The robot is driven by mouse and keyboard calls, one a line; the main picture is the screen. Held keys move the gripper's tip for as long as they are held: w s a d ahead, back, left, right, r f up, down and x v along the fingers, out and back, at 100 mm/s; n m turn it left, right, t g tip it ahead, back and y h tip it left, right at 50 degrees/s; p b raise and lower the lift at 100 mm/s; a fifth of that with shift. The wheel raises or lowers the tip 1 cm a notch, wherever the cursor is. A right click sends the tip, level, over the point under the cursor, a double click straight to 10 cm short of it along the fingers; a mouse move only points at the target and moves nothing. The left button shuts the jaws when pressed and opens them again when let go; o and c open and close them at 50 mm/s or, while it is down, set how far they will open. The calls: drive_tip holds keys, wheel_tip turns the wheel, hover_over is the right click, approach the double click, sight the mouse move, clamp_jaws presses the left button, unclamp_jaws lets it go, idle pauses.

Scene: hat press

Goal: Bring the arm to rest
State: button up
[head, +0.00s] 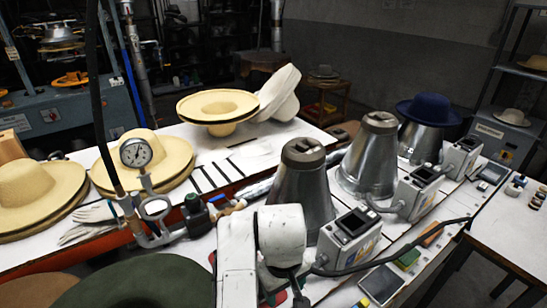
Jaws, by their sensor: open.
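My white arm (237,262) stands folded at the bottom centre, in front of the worktable. A rounded white link (282,235) of it is at the top of the fold, close to the nearest metal cone press. Dark parts show under this link, low in the picture. I cannot make out gripper fingers there; the end of the arm seems hidden or below the picture's edge. I see nothing held.
Metal cone presses (302,195) with control boxes (350,228) stand right of my arm, one with a blue hat (428,109). A dark green hat (135,282) is close on the left. Straw hats (38,195), a gauge (136,153) and pipes stand behind. A black cable crosses at right.

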drive_tip(key=s+d+f+m+t+h, duration=0.1)
drive_tip(key=s+d+f+m, duration=0.15)
drive_tip(key=d, duration=1.05)
drive_tip(key=s+d+f+m+t+h, duration=0.1)
drive_tip(key=s+d+f, duration=0.3)
drive_tip(key=d, duration=0.8)
drive_tip(key=s+f+m+y, duration=0.1)
drive_tip(key=s+f, duration=0.2)
drive_tip(key=s, duration=0.7)
drive_tip(key=s+f+m+g+y+b, duration=0.1)
drive_tip(key=s+f+m, duration=0.1)
drive_tip(key=s, duration=0.9)
drive_tip(key=shift+f+g, duration=0.3)
drive_tip(key=shift+f, duration=0.45)
